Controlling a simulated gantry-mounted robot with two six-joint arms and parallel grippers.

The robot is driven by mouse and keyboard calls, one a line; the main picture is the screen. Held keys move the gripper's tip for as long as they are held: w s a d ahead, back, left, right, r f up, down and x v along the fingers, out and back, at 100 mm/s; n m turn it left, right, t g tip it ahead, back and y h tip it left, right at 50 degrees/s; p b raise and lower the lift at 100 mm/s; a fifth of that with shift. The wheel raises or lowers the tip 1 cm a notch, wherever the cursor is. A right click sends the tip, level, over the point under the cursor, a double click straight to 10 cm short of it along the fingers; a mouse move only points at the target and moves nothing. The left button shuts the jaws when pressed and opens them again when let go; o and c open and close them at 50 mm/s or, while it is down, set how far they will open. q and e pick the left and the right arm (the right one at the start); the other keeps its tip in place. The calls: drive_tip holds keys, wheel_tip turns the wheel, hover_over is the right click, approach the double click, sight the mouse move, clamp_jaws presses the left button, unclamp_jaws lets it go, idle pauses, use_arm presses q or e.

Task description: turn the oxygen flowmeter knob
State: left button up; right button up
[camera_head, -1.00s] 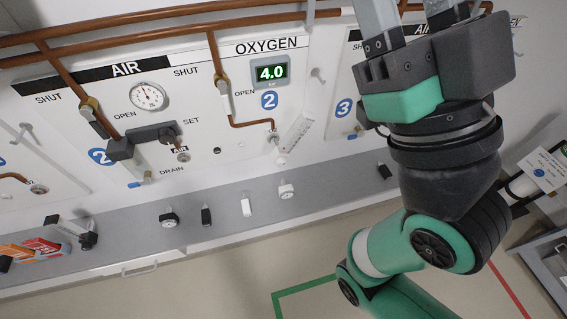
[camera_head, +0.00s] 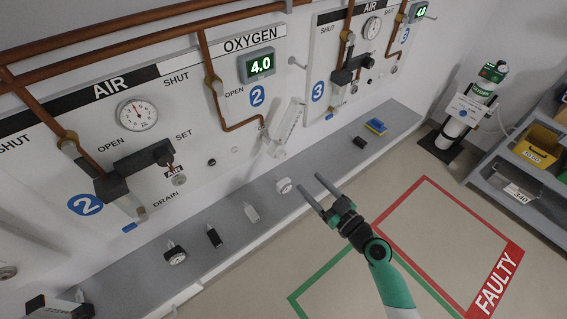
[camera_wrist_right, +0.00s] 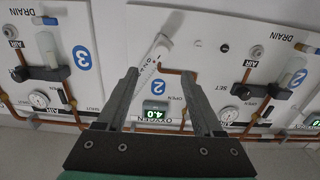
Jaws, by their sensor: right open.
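The oxygen flowmeter (camera_head: 289,121) is a pale, graduated tube, tilted in the picture, on panel 2 under the green 4.0 display (camera_head: 257,65). A small knob-like fitting (camera_head: 267,137) sits at its left side, too small to make out well. My right gripper (camera_head: 308,181) is open and empty, below and right of the flowmeter, apart from it, fingers toward the panel. In the right wrist view the flowmeter (camera_wrist_right: 151,62) shows between and beyond the open fingers (camera_wrist_right: 160,73), with the display (camera_wrist_right: 155,112) below it. My left gripper is not in view.
Copper pipes (camera_head: 215,75) cross the panels. A cylinder (camera_head: 465,110) and shelves stand right. The floor before the ledge is clear.

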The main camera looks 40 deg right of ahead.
sight(284, 157)
drive_tip(key=w, duration=0.7)
drive_tip(key=w+d, duration=0.1)
drive_tip(key=w, duration=0.3)
drive_tip(key=shift+w, duration=0.35)
clamp_jaws()
